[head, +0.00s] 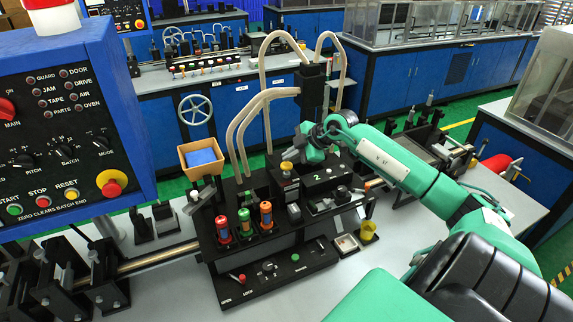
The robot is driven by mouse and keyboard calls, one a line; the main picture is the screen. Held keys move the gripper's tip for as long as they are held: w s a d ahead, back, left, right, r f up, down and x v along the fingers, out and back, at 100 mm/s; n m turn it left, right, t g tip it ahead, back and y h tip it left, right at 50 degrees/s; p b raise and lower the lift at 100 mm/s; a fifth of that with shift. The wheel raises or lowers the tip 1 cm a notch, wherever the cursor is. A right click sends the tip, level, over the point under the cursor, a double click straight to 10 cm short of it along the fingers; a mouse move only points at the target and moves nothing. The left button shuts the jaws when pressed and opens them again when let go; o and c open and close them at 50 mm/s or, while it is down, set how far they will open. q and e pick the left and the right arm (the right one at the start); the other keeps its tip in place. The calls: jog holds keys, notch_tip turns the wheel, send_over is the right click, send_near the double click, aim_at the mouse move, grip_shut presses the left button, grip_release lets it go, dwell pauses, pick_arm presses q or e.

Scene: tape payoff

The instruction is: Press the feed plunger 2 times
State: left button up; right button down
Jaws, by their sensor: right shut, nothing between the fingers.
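My right arm reaches in from the right, and my right gripper (296,160) is shut and empty, pointing down over the black tape payoff station. Just beneath its fingertips is a small yellow-topped knob (287,167) on a black block, which could be the feed plunger; no readable label confirms it. I cannot tell whether the fingertips touch it. A black block marked 2 (325,180) stands to its right. My left gripper is not in view.
Red (222,230), green (245,222) and orange (266,215) capped cylinders stand at the station's front left. Pale hoses (240,125) rise behind. An orange bin (188,150) is left of the hoses. A blue control panel (70,110) fills the left side.

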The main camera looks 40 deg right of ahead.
aim_at(288, 164)
jog(key=shift+f, duration=0.25)
jog(key=shift+f+b, duration=0.45)
jog(key=shift+f, duration=0.9)
dwell(1.1)
jog(key=shift+r, duration=0.15)
jog(key=shift+r+p, duration=1.5)
jog(key=shift+r, duration=0.1)
notch_tip(288, 164, up, 5)
jog(key=p, duration=0.3)
jog(key=shift+p, duration=0.4)
dwell(1.7)
